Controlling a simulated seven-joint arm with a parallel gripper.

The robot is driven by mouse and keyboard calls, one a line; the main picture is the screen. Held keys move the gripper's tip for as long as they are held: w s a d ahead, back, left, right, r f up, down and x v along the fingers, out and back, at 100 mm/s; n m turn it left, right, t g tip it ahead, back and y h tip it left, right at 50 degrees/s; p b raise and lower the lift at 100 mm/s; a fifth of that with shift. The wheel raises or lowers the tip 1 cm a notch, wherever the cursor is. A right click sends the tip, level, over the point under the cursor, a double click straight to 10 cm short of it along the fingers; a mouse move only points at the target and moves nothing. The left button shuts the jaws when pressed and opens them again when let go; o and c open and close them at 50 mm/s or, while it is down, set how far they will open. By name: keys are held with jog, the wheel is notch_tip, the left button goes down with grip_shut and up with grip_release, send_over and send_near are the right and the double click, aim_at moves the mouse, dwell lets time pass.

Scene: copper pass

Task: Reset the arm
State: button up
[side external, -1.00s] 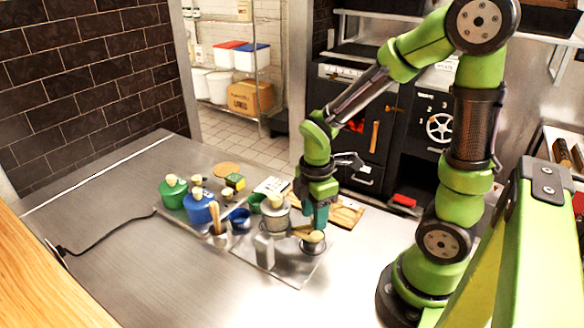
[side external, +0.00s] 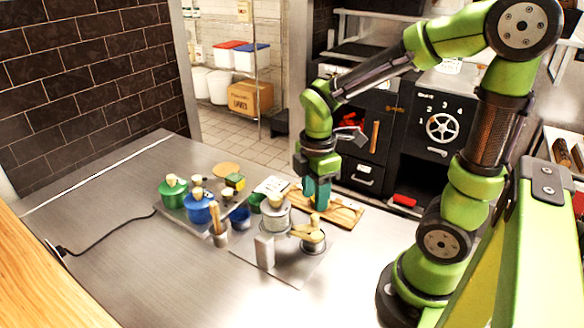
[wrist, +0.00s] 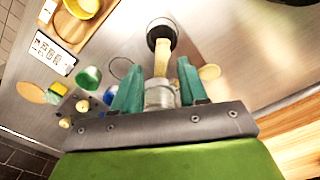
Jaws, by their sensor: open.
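My gripper (side external: 317,192) has teal fingers and points down above the counter, over the back of a metal tray (side external: 296,276). In the wrist view my gripper (wrist: 160,95) has its two fingers apart. A grey metal pot (wrist: 160,93) and a wooden-handled tool (wrist: 188,78) show beyond the gap between the fingers. Nothing appears held. In the side view the grey pot (side external: 276,219) stands on the tray, left of and below the fingers.
A green pot (side external: 174,195) and a blue pot (side external: 198,211) stand to the left. A wooden board (side external: 343,213) lies behind the gripper. A black cable (side external: 108,237) crosses the counter. The left front of the counter is clear.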

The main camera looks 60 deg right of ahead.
jog(key=shift+r, duration=0.15)
jog(key=m, duration=0.3)
jog(key=shift+a, duration=0.15)
jog(key=s+a+r+m+t+y, duration=0.2)
jog(key=a+r+m+t, duration=0.3)
jog(key=r+m, duration=0.5)
jog(key=m+t, duration=0.2)
jog(key=m, duration=0.1)
jog(key=shift+s+a+r, duration=0.15)
jog(key=shift+a+r, duration=0.2)
jog(key=shift+r, duration=0.05)
